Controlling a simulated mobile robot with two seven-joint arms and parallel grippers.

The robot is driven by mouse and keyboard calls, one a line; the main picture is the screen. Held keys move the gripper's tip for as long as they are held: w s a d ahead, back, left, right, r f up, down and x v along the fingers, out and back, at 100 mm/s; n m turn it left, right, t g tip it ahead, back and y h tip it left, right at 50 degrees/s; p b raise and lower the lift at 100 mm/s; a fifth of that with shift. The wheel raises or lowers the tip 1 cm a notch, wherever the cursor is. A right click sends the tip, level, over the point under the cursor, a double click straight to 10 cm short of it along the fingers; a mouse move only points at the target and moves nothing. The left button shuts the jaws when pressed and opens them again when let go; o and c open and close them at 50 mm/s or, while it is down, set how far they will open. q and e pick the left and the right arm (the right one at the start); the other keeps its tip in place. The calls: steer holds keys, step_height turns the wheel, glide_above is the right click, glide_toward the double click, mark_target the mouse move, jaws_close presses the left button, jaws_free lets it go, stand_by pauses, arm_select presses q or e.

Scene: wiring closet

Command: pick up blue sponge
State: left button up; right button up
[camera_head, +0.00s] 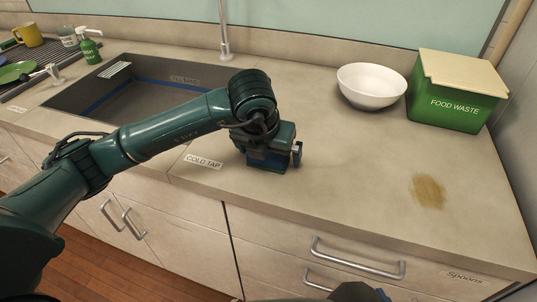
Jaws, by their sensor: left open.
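The blue sponge (267,160) sits on the countertop to the right of the sink, beside the "COLD TAP" label. My left gripper (272,158) is right over it, pointing down, with its jaws open around or just above the sponge. The gripper body hides most of the sponge, so I cannot tell whether the fingers touch it.
The sink (140,95) and tap (225,40) are to the left and behind. A white bowl (371,84) and green food waste bin (455,97) stand at the back right. A brown stain (428,191) marks the otherwise clear right counter. A green bottle (90,50) is at far left.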

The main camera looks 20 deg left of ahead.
arm_select(q)
steer(key=shift+c, duration=0.3)
steer(key=c, duration=1)
steer(key=shift+r, duration=0.15)
